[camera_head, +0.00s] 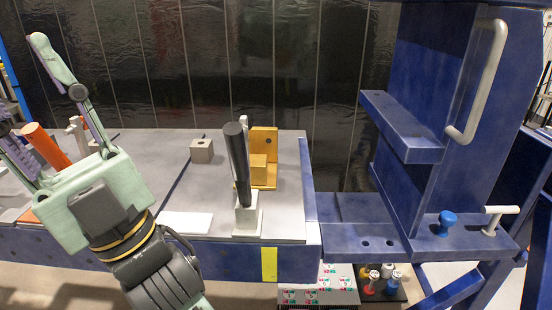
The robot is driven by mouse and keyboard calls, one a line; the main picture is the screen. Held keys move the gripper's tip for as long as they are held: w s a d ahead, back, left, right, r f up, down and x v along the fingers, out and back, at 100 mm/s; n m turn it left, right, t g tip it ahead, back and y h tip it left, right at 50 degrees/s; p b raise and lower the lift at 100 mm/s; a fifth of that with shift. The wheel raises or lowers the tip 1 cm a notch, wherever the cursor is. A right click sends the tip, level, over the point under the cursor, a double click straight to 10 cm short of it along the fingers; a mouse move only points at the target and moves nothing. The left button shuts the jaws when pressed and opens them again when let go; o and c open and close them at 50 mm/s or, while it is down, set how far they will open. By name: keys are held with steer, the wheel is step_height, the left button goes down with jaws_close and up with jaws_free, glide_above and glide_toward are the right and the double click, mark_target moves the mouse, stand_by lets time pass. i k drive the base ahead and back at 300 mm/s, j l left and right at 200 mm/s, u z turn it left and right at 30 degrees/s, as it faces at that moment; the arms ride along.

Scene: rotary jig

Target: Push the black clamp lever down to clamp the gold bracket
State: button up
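The black clamp lever (238,165) stands nearly upright, its top leaning slightly left, on a pale grey clamp base (247,220) near the table's front right. The gold bracket (265,145) stands just behind and to the right of the lever, which hides part of it. A small light metal part shows behind the lever's top. My gripper (22,95) is at the far left, well apart from the lever. Its fingers are spread, with one pointing up and the other partly cut off by the picture's left edge. I see nothing held between them.
A grey block (202,151) and a flat white plate (185,223) lie left of the lever. An orange cylinder (46,146) is behind my gripper. A blue frame with a grey handle (478,85) rises at right. The grey tabletop between gripper and lever is mostly clear.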

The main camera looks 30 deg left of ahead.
mark_target(233, 131)
steer(key=k+j+z, duration=0.2)
steer(key=j+z, duration=0.2)
steer(key=k+j+z, duration=0.25)
steer(key=j+z, duration=0.15)
steer(key=k+j+z, duration=0.3)
steer(key=k+j, duration=0.35)
steer(key=k, duration=0.15)
steer(key=k+j, duration=0.3)
steer(key=k, duration=0.15)
steer(key=k+j+z, duration=0.1)
steer(key=k+j, duration=0.5)
steer(key=k, duration=0.3)
steer(key=k+j, duration=0.3)
steer(key=k, duration=0.15)
steer(key=i+l+z, duration=0.15)
steer(key=i, duration=0.2)
steer(key=i+l+z, duration=0.2)
steer(key=i, duration=0.2)
